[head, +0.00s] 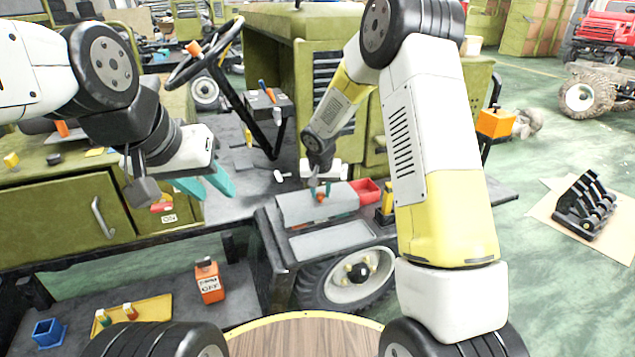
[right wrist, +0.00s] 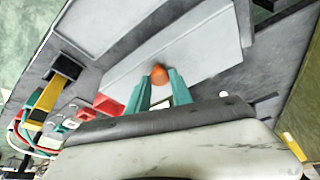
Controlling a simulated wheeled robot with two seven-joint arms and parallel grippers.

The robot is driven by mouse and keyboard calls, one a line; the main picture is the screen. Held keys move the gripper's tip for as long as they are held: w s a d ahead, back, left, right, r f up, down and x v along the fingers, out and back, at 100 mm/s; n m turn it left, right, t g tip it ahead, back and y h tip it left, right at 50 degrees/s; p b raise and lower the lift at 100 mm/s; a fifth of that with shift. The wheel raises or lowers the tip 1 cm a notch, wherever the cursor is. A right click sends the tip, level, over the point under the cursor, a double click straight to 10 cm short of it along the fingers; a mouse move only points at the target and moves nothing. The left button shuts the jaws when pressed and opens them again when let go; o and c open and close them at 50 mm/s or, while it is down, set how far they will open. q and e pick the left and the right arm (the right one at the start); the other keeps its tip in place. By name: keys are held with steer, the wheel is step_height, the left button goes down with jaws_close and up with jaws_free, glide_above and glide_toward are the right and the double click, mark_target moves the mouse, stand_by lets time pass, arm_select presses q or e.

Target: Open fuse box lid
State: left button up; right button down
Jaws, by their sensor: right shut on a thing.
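The grey fuse box lid (head: 292,208) lies on the chassis frame near the picture's middle, with a small orange knob (head: 320,197) on it. It also shows in the right wrist view as a pale grey panel (right wrist: 205,52) with the round orange knob (right wrist: 159,73). My right gripper (head: 320,187) reaches down over the lid, its teal fingers (right wrist: 157,88) shut on the knob. I cannot tell whether the lid is raised at all. My left gripper (head: 211,184) hangs over the left part of the chassis, away from the lid, its teal fingers apart and empty.
A red tray (head: 366,190) sits right beside the lid, with a yellow and black part (head: 387,203) further right. A flat grey panel (head: 333,240) lies in front. The steering wheel (head: 205,52) stands behind at left. An orange box (head: 209,281) is on the lower shelf.

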steer(key=shift+w+r, duration=0.1)
steer(key=shift+r, duration=0.05)
stand_by(0.8)
steer(key=w+r+g, duration=0.1)
steer(key=g, duration=0.1)
steer(key=w+a+r+g+h, duration=0.1)
steer(key=g, duration=0.1)
steer(key=shift+w+a+r, duration=0.1)
steer(key=shift+w+r, duration=0.2)
steer(key=shift+w, duration=0.1)
steer(key=shift+w+a+r+n+g+h, duration=0.15)
steer(key=shift+w+r+g+h, duration=0.15)
steer(key=shift+w+g, duration=0.3)
steer(key=shift+w+a+r+n+g+h, duration=0.1)
steer(key=shift+w+r+n+g+h, duration=0.2)
steer(key=shift+g, duration=0.4)
steer(key=shift+w, duration=0.15)
